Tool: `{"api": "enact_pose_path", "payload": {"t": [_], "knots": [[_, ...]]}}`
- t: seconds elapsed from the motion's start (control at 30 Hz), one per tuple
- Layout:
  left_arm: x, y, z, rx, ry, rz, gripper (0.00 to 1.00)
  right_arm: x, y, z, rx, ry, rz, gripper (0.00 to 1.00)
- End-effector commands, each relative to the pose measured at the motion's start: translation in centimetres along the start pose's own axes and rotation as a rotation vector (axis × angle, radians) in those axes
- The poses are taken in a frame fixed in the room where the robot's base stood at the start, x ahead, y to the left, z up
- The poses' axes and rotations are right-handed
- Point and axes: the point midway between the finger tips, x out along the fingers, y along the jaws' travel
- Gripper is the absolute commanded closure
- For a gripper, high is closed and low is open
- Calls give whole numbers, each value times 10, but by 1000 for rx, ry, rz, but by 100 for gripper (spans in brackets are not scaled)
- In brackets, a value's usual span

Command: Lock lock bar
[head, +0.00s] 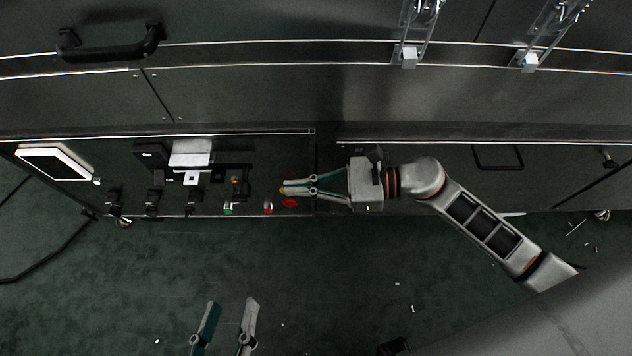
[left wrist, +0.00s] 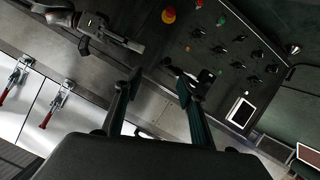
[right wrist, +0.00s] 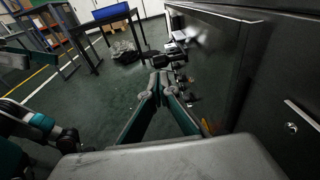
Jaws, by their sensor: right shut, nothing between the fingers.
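A dark bar (head: 215,167) with pale blocks (head: 190,153) juts from the control panel's upper edge; I cannot be sure it is the lock bar. It also appears between my left fingers in the left wrist view (left wrist: 204,80), though contact cannot be judged. My left gripper (head: 230,305) is open, low in the head view and apart from the panel; its spread fingers show in the left wrist view (left wrist: 158,80). My right gripper (head: 284,190) is shut and empty, its tips beside the red button and right of the bar. Its fingertips meet in the right wrist view (right wrist: 163,80).
The panel carries several black knobs (head: 152,203), a screen (head: 52,162) and a red-and-yellow stop button (left wrist: 168,15). Green floor (head: 330,270) lies open in front.

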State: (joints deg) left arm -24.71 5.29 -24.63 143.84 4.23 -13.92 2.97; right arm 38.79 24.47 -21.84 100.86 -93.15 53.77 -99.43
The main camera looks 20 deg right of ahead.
Motion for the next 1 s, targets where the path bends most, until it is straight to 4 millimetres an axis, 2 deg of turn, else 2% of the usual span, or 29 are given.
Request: {"api": "enact_pose_path", "payload": {"t": [0.1,0.33,0.53,0.87,1.0], "knots": [[0,1,3,-25,1,3,60,25,1,-1,3,-3,1,100],[2,5,5,-80,7,3,60,57,1,-2,4,-1,0,100],[2,11,3,-113,18,11,60,68,0,-1,3,1,0,100],[2,10,4,-110,17,11,60,69,0,0,2,1,0,100],[2,10,2,-99,19,11,60,84,0,5,-3,-2,1,100]]}}
